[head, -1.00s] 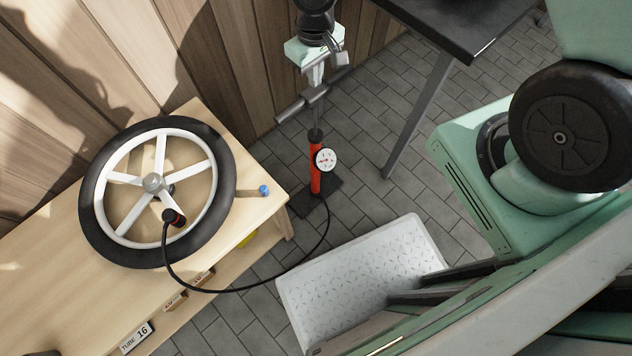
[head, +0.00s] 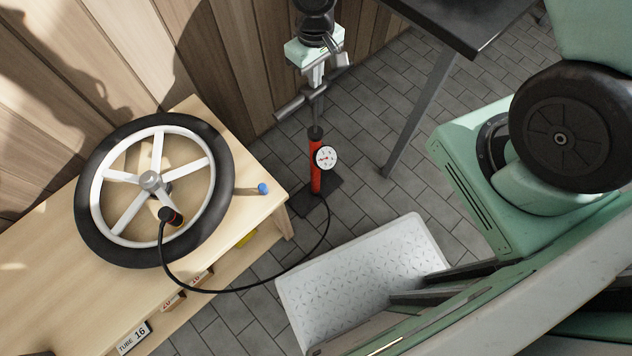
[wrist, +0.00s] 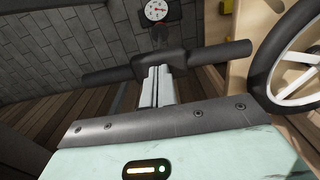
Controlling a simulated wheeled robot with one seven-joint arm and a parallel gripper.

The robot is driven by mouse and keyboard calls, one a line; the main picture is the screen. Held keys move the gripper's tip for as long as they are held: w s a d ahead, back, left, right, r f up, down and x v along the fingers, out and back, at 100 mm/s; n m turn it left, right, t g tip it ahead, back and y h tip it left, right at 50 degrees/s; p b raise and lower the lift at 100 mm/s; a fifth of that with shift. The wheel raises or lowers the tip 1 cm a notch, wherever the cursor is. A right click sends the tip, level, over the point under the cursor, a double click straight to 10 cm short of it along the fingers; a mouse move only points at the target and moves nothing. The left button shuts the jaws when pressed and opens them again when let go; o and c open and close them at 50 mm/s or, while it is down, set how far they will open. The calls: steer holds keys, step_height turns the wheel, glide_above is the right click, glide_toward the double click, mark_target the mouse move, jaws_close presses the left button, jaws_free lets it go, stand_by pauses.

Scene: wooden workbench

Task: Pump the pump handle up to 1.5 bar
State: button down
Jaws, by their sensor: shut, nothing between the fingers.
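The red floor pump (head: 315,170) stands upright on the tiled floor, with a round white gauge (head: 326,157) on it. Its red needle is visible but too small to read. The grey T-shaped pump handle (head: 291,106) is above the barrel, with a length of rod showing below it. My gripper (head: 316,76) points down at the middle of the handle, its fingers shut with nothing held between them. In the wrist view my gripper (wrist: 158,84) reaches to the handle (wrist: 222,53); whether it touches is unclear. The gauge (wrist: 156,10) shows beyond it.
A black hose (head: 245,288) runs from the pump to the spoked wheel (head: 88,205) on the wooden bench (head: 50,255). A blue-capped item (head: 263,188) lies near the bench corner. A dark table (head: 450,25) and a pale step (head: 360,280) flank the pump.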

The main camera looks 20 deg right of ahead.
steer(key=shift+f+b, duration=6.25)
steer(key=shift+f, duration=1.2)
step_height(320, 180, up, 17)
steer(key=p, duration=1.4)
steer(key=shift+f+p, duration=0.2)
steer(key=shift+p, duration=0.1)
